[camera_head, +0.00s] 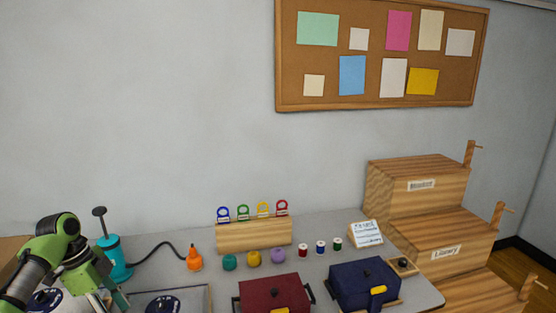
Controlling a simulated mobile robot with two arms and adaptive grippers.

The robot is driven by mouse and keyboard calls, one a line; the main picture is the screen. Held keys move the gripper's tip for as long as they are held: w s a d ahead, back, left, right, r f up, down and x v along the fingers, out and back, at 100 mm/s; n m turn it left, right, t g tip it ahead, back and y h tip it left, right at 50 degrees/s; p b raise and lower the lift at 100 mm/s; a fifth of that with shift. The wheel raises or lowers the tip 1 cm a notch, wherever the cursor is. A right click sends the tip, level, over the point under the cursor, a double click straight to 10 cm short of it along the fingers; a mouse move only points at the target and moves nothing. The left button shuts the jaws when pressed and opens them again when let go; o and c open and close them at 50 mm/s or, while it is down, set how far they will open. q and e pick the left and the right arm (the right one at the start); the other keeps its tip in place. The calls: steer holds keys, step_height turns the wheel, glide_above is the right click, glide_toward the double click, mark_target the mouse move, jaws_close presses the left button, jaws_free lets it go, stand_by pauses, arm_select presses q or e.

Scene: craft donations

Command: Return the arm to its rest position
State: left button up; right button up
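My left arm comes in at the left edge, in green and dark grey. My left gripper (114,298) points down near the lower left, in front of the teal hand pump and close to the left end of a grey-rimmed tray (211,300). Its fingertips are small and partly cut off by the bottom edge, so its opening and any hold are unclear. My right arm and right gripper are out of view.
On the table (340,232) are a teal pump (114,262) with a hose to an orange nozzle (194,260), yarn balls (253,258), thread spools (320,247), a red case (274,294) and a blue case (362,283). Stepped wooden boxes (418,184) stand right.

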arm_select(q)
steer(key=s+d+f+n+y, duration=0.2)
steer(key=s+d+f+n, duration=0.2)
steer(key=s+d+f, duration=1.3)
steer(key=s+d+r+n+t+y, duration=0.1)
steer(key=s+r+n+t, duration=0.1)
steer(key=s+n, duration=0.45)
steer(key=s+d+r+n+t, duration=0.1)
steer(key=s+r+n, duration=0.15)
steer(key=s, duration=0.65)
step_height(320, 180, down, 30)
steer(key=b, duration=0.5)
steer(key=s+a+f+g+b, duration=0.1)
steer(key=s+f+b, duration=0.1)
steer(key=s+f, duration=0.7)
steer(key=s+a+f+g+b, duration=0.1)
steer(key=s+a+f+b, duration=0.1)
steer(key=s+f, duration=0.7)
step_height(320, 180, down, 5)
steer(key=shift+s+r+b, duration=0.1)
steer(key=shift+s+b, duration=0.05)
steer(key=shift+b, duration=0.35)
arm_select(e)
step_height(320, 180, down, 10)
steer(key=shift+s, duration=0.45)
